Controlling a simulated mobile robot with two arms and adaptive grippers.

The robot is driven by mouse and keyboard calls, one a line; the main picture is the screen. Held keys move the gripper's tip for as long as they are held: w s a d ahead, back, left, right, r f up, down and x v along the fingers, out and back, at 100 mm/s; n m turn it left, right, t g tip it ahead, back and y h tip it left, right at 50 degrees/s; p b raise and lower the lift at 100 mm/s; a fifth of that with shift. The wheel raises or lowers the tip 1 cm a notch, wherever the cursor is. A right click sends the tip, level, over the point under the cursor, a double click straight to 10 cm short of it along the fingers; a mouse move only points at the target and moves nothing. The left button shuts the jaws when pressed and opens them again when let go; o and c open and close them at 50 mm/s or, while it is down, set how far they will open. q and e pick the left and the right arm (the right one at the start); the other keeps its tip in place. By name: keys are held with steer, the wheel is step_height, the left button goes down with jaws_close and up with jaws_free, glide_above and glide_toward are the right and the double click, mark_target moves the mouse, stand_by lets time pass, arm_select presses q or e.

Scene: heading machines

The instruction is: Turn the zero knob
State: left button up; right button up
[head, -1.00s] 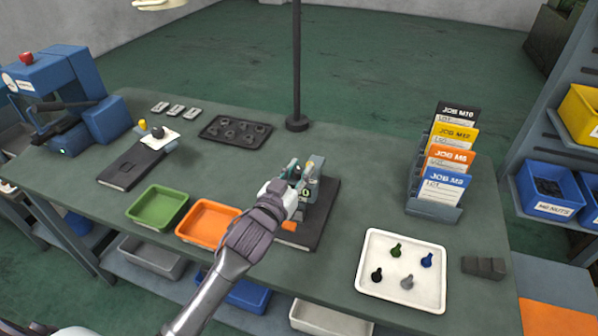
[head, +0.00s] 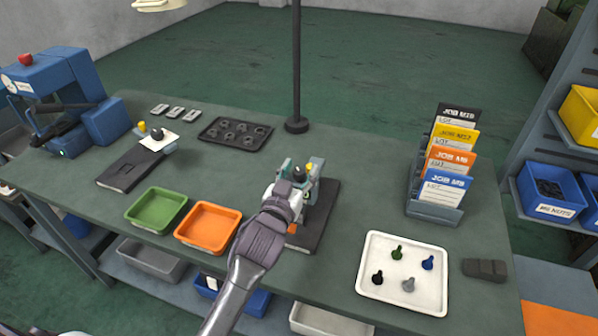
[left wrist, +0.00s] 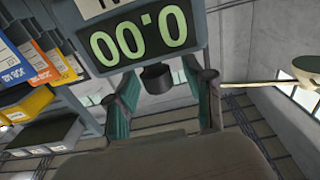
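The gauge (head: 313,188) stands on a dark base plate (head: 325,218) on the bench, partly hidden behind my left gripper (head: 287,178). In the left wrist view its display (left wrist: 138,36) shows zeros in green digits, upside down. The zero knob, a short black cylinder (left wrist: 157,78), sticks out at the display's edge. The teal fingers of my left gripper (left wrist: 162,92) are apart, one on each side of the knob, with a visible gap to it. My right gripper is not in view.
Green (head: 156,210) and orange (head: 208,228) trays lie left of the gauge. A white tray (head: 403,303) with small coloured pieces and a job card rack (head: 435,212) stand right. A black post (head: 296,70) rises behind. Bench between gauge and rack is clear.

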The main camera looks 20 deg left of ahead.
arm_select(q)
steer(key=s, duration=1.2)
steer(key=shift+a, duration=0.2)
steer(key=shift+f, duration=0.1)
